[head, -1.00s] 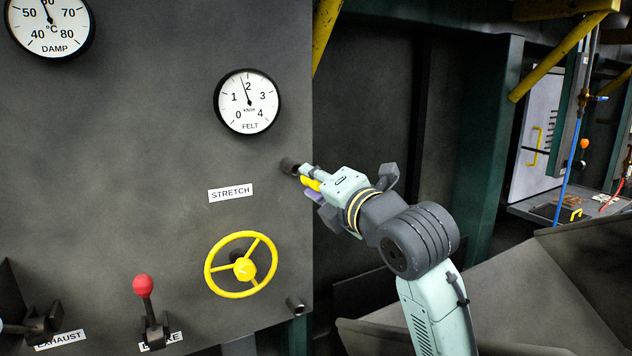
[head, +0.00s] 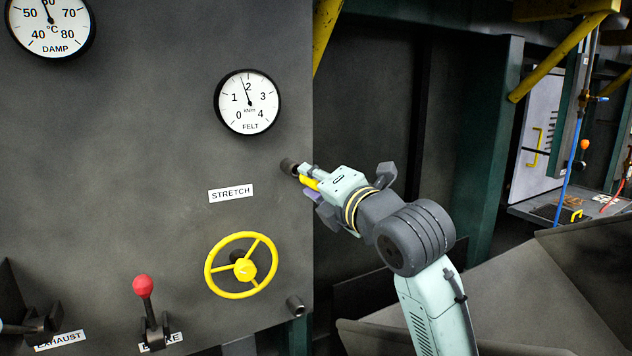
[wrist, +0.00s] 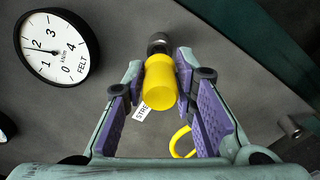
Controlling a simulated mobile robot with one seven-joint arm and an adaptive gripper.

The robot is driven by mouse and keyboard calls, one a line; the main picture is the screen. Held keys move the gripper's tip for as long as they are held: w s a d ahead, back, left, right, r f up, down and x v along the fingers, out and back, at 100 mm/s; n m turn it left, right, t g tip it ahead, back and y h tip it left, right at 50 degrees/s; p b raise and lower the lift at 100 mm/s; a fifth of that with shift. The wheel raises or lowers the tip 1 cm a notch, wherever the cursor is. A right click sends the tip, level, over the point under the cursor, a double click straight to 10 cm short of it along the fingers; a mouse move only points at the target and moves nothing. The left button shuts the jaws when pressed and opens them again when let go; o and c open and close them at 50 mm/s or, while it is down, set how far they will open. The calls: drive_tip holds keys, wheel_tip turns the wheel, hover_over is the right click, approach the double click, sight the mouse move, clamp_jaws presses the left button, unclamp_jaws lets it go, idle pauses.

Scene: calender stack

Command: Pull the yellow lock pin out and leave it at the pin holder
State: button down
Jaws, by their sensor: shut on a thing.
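The yellow lock pin (wrist: 160,85) shows between the purple finger pads of my gripper (wrist: 158,100) in the wrist view. My gripper is shut on it, with a pad on each side. Beyond the pin's yellow end is a dark round socket (wrist: 158,42) on the grey panel. In the head view my gripper (head: 309,180) is at the panel's right edge, and a bit of the yellow pin (head: 310,184) shows at its fingers. The dark socket (head: 288,166) is just left of the fingertips. I cannot tell how deep the pin sits in it.
The grey panel (head: 150,130) carries the FELT gauge (head: 248,102), a STRETCH label (head: 230,193), a yellow handwheel (head: 241,266) and a red-knobbed lever (head: 144,287). A short dark tube (head: 295,305) sticks out at the panel's lower right. A dark recess opens right of the panel.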

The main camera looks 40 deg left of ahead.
drive_tip(key=shift+x, duration=2.15)
drive_tip(key=shift+d, duration=0.1)
drive_tip(key=c, duration=1.2)
unclamp_jaws()
drive_tip(key=shift+o, duration=1.2)
drive_tip(key=b+v, duration=0.1)
drive_tip(key=v, duration=0.6)
